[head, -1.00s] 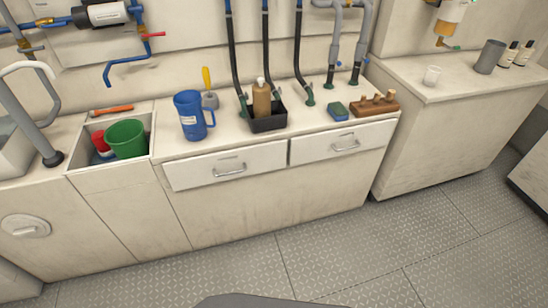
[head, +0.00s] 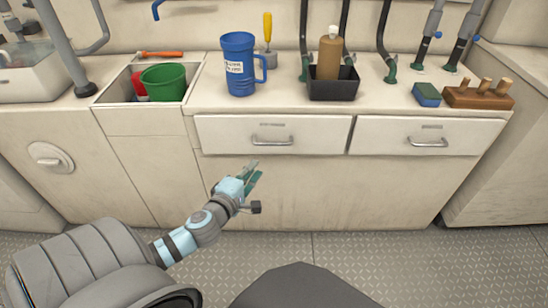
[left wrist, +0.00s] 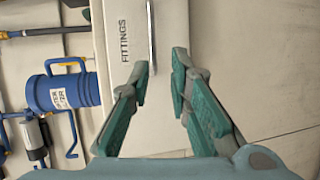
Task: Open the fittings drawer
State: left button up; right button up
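The fittings drawer (head: 225,135) is the left of two white drawers under the counter, and it looks shut. Its label FITTINGS (left wrist: 124,42) is readable in the left wrist view. Its metal bar handle (head: 272,141) runs level across the front; it also shows in the left wrist view (left wrist: 152,35), upright there because that view is turned. My left gripper (head: 256,170) is open and empty, in front of and a little below the handle. Its two teal fingers show apart in the left wrist view (left wrist: 160,66), not touching the handle. My right gripper is not in view.
A second drawer (head: 400,134) is on the right. On the counter stand a blue jug (head: 238,70), a black caddy (head: 333,86) with a brown bottle (head: 329,55), a sponge (head: 427,94) and a wooden peg block (head: 478,98). The floor in front is clear.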

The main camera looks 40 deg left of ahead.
aim_at(272, 145)
pick_arm(q)
jog(key=shift+n+t, duration=0.3)
jog(key=x, duration=1.4)
jog(key=shift+w+r, duration=0.2)
jog(key=shift+r, duration=0.15)
grip_shut()
jog(key=shift+d, duration=0.1)
